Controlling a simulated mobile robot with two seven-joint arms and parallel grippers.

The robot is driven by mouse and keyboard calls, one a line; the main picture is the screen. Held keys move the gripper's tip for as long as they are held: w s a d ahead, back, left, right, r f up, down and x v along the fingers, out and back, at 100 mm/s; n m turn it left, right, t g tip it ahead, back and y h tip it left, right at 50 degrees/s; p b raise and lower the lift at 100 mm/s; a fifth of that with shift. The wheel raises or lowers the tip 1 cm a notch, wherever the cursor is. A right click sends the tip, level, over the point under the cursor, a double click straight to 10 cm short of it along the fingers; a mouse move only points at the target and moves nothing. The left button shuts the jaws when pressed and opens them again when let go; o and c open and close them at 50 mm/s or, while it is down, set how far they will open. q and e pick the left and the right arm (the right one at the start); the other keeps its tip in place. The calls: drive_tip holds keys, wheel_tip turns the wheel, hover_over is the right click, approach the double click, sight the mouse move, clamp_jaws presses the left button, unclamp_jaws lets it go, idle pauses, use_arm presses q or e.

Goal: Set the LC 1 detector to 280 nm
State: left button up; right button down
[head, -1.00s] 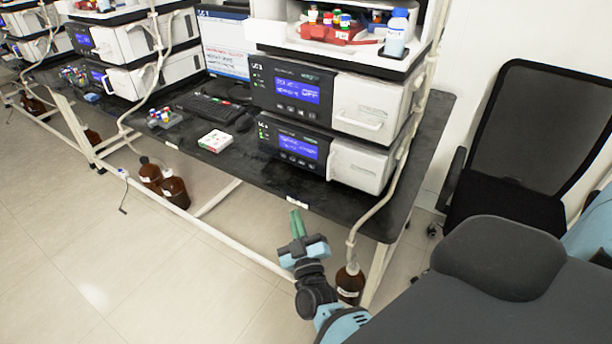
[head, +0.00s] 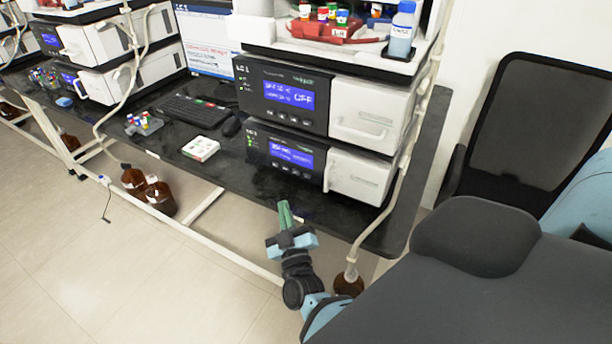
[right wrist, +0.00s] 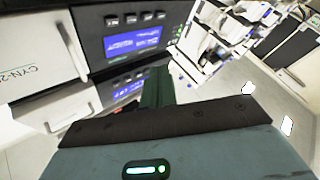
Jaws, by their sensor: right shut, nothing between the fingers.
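The LC 1 stack has two black-fronted modules with blue displays. The upper module (head: 282,92) has a screen ending in what looks like "OFF"; the lower module (head: 288,148) also has a lit screen with small buttons under it. The smaller text is too blurred to read, and I cannot tell which module is the detector. My right gripper (head: 285,212) is shut and empty, with green fingers, below and in front of the lower module near the bench edge. My left gripper is out of view.
A white box (head: 201,148), a mouse and a keyboard (head: 190,110) lie on the black bench left of the stack. A tray with a blue-liquid bottle (head: 402,32) sits on top. Tubing (head: 388,205) hangs at the right. A chair (head: 545,120) stands to the right.

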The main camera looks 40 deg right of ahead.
sight(307, 176)
drive_tip(key=w+d, duration=0.1)
drive_tip(key=d, duration=0.1)
drive_tip(key=w+d+b, duration=0.1)
drive_tip(key=d, duration=0.1)
drive_tip(key=w+d, duration=0.1)
drive_tip(key=d, duration=0.2)
drive_tip(key=shift+f+b, duration=0.1)
drive_tip(key=shift+b, duration=0.2)
drive_tip(key=shift+w+d, duration=0.25)
drive_tip(key=shift+d, duration=0.3)
idle(1.0)
drive_tip(key=shift+d, duration=0.25)
idle(0.4)
drive_tip(key=shift+w+d, duration=0.2)
